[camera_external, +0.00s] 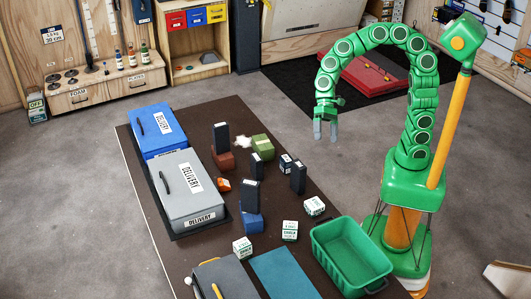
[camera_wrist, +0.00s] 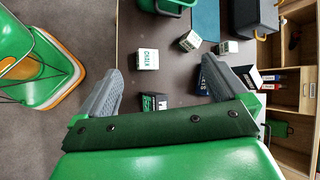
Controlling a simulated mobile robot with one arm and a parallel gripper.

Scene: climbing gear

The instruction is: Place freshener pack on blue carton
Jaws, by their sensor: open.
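My gripper (camera_external: 326,134) hangs empty above the right side of the dark mat, its two grey fingers apart. In the wrist view my open gripper (camera_wrist: 160,75) has a wide gap between its fingers. A small blue carton (camera_external: 252,224) sits mid-mat, and a dark upright pack (camera_external: 251,195) stands at or on it. Similar dark packs stand nearby (camera_external: 298,178), (camera_external: 257,165) and on a red-brown block (camera_external: 221,137). I cannot read which one is the freshener pack. A larger blue delivery box (camera_external: 160,130) lies at the far left.
A grey delivery box (camera_external: 188,193) fills the left side. White chalk cubes (camera_external: 290,230), a dark labelled cube (camera_external: 285,162) and a green block (camera_external: 263,146) are scattered about. A green bin (camera_external: 350,258) stands front right. A teal sheet (camera_external: 284,275) lies beside it.

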